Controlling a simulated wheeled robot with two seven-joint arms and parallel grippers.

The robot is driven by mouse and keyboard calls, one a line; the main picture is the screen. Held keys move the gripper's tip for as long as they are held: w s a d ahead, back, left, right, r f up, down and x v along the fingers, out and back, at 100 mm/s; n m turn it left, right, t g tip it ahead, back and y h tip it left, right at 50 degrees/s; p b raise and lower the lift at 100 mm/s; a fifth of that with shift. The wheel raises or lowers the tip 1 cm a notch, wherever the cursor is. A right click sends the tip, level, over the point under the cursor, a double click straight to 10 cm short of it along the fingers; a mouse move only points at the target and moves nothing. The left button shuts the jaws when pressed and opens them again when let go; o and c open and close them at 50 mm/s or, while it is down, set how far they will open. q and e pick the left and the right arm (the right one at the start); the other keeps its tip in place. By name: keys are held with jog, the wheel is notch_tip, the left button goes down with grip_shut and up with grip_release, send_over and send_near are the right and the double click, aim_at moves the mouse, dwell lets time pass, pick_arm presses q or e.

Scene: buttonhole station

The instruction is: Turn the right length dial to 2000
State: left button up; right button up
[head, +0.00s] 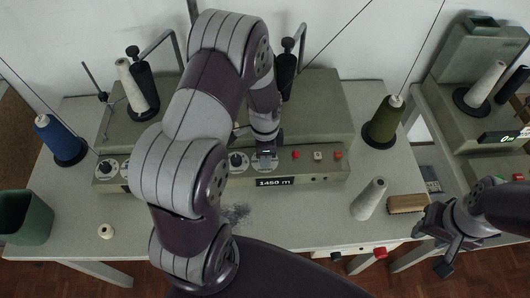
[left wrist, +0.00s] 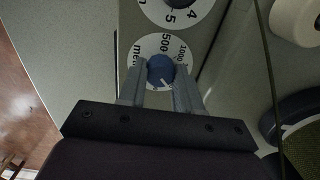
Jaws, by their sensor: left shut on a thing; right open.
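The right length dial shows in the left wrist view as a blue knob (left wrist: 160,69) on a white scale disc (left wrist: 178,45) marked 500 and 1000. A white pointer line on the knob points down and right in that view. My left gripper (left wrist: 159,84) is shut on the knob, one finger on each side. In the head view my left gripper (head: 265,158) is at the panel and mostly hides this dial. The display (head: 274,182) below it reads 1450 m. My right gripper (head: 447,253) is open and empty, off the table's front right.
Another dial (head: 237,162) sits just left of the gripped one, and one more (head: 107,169) at the panel's left end. Small buttons (head: 317,155) lie to the right. A grey cone (head: 368,198) and a brush (head: 406,204) stand on the table's right side.

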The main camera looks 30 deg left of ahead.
pick_arm(q)
jog(key=o, duration=1)
jog(key=shift+o, duration=0.2)
notch_tip(320, 180, up, 13)
jog(key=shift+f, duration=0.15)
